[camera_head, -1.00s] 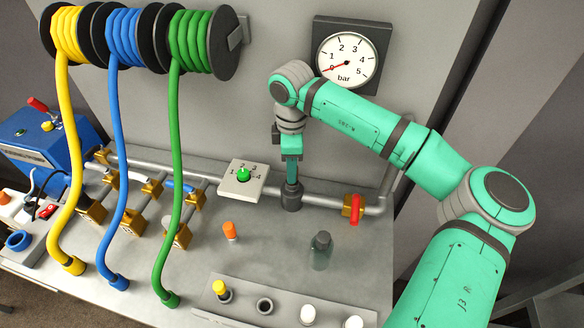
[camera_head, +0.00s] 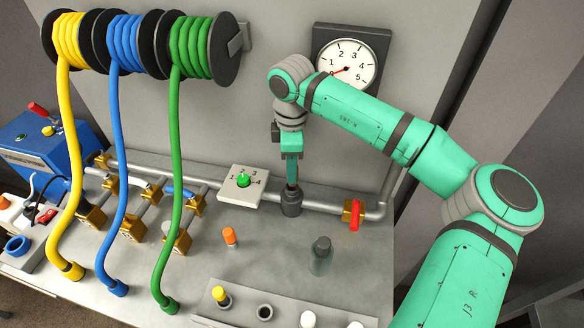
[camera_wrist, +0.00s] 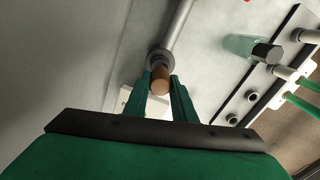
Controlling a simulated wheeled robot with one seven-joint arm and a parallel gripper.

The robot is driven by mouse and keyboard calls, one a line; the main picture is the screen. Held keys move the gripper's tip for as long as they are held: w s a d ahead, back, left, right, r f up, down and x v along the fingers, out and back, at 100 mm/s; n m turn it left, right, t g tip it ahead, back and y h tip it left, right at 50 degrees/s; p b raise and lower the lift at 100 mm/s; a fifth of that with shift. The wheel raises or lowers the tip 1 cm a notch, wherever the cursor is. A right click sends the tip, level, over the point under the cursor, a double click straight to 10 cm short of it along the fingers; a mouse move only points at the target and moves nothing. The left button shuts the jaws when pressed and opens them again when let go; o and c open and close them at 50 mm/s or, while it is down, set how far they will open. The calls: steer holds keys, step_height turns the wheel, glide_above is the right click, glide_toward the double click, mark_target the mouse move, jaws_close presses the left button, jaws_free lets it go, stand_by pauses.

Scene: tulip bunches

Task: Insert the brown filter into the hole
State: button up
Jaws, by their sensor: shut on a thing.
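The brown filter (camera_wrist: 160,82) is a short cylinder between my fingertips in the wrist view. My gripper (camera_head: 291,184) points down above the dark grey round socket (camera_head: 291,205) on the pipe in the head view. My gripper (camera_wrist: 159,84) is shut on the filter. In the wrist view the filter's far end is at the socket's grey ring (camera_wrist: 159,57) and covers its opening. I cannot tell how deep the filter sits. In the head view my fingers hide most of the filter.
A white dial plate (camera_head: 242,184) with a green knob is left of the socket, and a red-handled valve (camera_head: 354,214) is right of it. A pressure gauge (camera_head: 345,57) hangs behind. A glass bottle (camera_head: 321,258) and orange-topped piece (camera_head: 230,237) stand in front. Hoses hang left.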

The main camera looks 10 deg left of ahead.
steer(key=shift+r, duration=0.1)
steer(key=shift+r, duration=0.6)
steer(key=shift+a+r, duration=0.1)
steer(key=shift+r, duration=1.2)
steer(key=shift+s, duration=0.1)
